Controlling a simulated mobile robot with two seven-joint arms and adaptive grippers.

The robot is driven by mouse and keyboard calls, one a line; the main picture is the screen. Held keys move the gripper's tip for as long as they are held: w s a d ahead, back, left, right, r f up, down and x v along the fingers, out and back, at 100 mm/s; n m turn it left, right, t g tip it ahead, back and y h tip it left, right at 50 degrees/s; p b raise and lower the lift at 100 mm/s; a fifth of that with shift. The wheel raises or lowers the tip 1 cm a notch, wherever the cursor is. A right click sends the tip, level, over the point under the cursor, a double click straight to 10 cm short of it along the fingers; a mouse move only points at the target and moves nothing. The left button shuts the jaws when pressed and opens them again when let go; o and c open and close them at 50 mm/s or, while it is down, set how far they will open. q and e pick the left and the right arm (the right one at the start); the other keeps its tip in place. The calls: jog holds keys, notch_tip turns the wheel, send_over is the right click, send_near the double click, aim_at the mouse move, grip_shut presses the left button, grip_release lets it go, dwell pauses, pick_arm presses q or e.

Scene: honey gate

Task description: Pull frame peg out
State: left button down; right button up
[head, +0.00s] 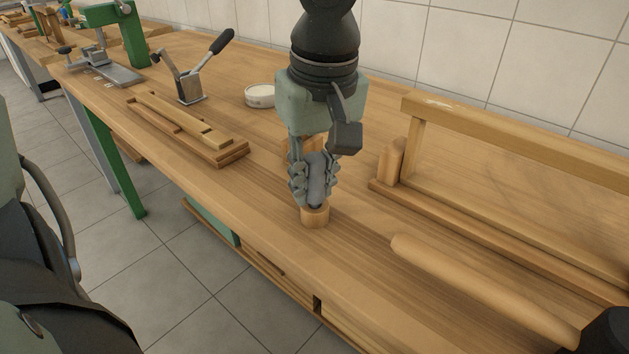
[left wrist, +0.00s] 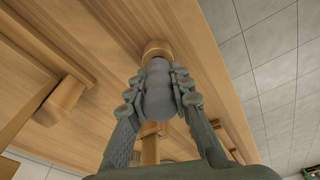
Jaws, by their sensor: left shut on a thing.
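My left gripper (head: 316,185) points down at the middle of the bench, its fingers shut on a grey rounded piece (left wrist: 158,90). A round wooden end (head: 315,216) shows just below the fingers, at the bench top; it also shows in the left wrist view (left wrist: 157,48). I cannot tell whether it is joined to the grey piece. A short wooden peg (head: 390,160) stands at the near left end of a wooden frame (head: 500,118), apart from the gripper.
A thick wooden rod (head: 480,285) lies at the front right. Wooden strips (head: 185,125), a lever clamp (head: 190,85) and a round white tin (head: 260,95) stand to the left. A green press (head: 130,35) is farther back. The bench's front edge runs close by the gripper.

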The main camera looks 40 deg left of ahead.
aim_at(313, 154)
pick_arm(q)
jog(key=shift+r, duration=0.5)
jog(key=shift+r+p, duration=2.3)
jog(key=shift+r, duration=2.45)
